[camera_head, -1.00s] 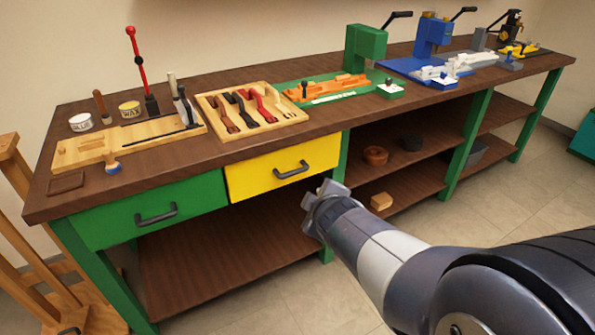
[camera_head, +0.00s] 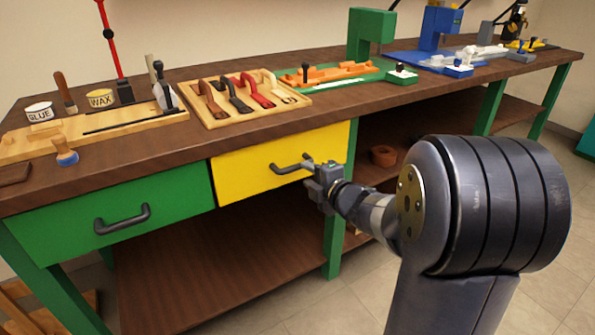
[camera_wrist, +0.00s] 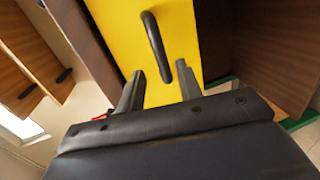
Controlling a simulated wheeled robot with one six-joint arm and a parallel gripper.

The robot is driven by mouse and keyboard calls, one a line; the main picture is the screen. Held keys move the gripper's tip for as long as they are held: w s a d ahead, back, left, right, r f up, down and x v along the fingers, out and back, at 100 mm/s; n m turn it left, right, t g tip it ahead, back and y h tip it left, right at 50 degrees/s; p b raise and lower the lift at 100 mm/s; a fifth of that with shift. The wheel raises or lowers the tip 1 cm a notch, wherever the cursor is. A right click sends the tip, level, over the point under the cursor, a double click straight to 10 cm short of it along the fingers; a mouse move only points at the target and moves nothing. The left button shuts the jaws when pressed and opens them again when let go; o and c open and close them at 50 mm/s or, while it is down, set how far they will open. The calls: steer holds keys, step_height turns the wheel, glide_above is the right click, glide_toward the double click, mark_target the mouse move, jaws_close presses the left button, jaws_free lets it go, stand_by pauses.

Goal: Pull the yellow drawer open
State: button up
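The yellow drawer (camera_head: 240,172) is under the bench top, right of the green drawer, and looks shut, about flush with the bench front. Its dark handle (camera_head: 290,165) is a horizontal bar in the head view. My gripper (camera_head: 318,172) is at the right end of this handle. In the wrist view the yellow drawer front (camera_wrist: 180,30) fills the upper middle. My gripper (camera_wrist: 160,82) is open there, one finger on each side of the handle (camera_wrist: 154,42). I see no clear contact between fingers and handle.
The green drawer (camera_head: 60,215) with its own handle (camera_head: 122,219) is to the left. The bench top (camera_head: 130,155) overhangs above, with tools and a strap tray (camera_head: 215,118) on it. A green leg (camera_head: 333,245) and lower shelf (camera_head: 225,270) are below.

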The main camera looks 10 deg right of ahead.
mark_target(297, 168)
steer(key=b+x, duration=0.1)
steer(key=x, duration=0.6)
steer(key=shift+w+a, duration=0.1)
steer(key=shift+w, duration=0.1)
steer(key=shift+c, duration=0.3)
jaws_close()
